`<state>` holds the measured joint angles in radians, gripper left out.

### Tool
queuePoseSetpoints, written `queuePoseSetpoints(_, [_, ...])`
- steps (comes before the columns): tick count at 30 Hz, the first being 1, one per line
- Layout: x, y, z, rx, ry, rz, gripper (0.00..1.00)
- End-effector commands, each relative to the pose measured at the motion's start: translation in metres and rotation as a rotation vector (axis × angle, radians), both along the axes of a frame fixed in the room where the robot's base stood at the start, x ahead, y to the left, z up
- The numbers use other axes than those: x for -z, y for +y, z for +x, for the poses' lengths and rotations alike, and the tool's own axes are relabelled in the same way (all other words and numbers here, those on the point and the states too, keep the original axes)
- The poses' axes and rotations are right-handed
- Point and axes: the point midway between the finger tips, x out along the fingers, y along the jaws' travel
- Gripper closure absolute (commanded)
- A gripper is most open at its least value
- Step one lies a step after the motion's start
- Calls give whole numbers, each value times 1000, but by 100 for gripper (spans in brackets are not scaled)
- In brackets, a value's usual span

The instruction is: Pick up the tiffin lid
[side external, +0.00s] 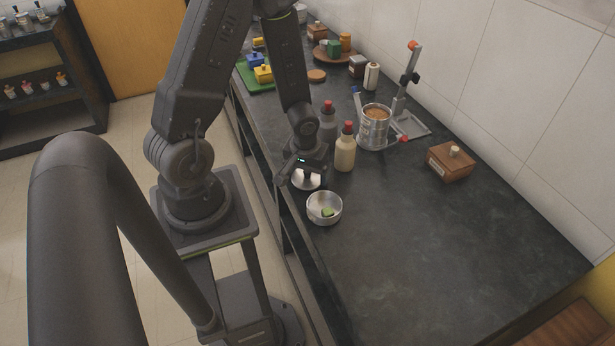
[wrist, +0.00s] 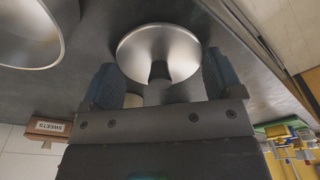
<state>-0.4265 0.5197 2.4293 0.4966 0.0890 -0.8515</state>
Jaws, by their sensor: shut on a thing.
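The tiffin lid (side external: 307,183) is a shiny round steel disc directly under my gripper (side external: 305,174) in the side view. In the wrist view the lid (wrist: 150,45) lies ahead with its dark knob facing the camera. My gripper's fingers (wrist: 159,70) stand on either side of it and are shut on the lid. The exact contact is hard to see. I cannot tell whether the lid touches the counter. An open steel bowl (side external: 323,220) with a green piece inside stands just in front of the lid; it also shows at upper left in the wrist view (wrist: 59,35).
A cream bottle (side external: 345,154) and a grey bottle (side external: 327,125), both red-capped, stand close behind my gripper. A steel canister (side external: 374,131) sits by a clamp stand (side external: 408,90). A wooden box (side external: 450,164) is at right. The front right counter is clear.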

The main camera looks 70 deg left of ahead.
Motion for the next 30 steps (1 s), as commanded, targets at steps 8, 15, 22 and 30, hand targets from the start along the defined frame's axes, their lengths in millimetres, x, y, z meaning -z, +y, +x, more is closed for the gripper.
queuePoseSetpoints(8, [-3, 0, 0, -1, 0, 1, 37])
queuePoseSetpoints(15, [-21, 1, 0, -3, -3, 4, 37])
queuePoseSetpoints(22, [-59, 1, 1, -1, -6, 3, 37])
queuePoseSetpoints(30, [-92, 0, 1, 1, -3, 2, 37])
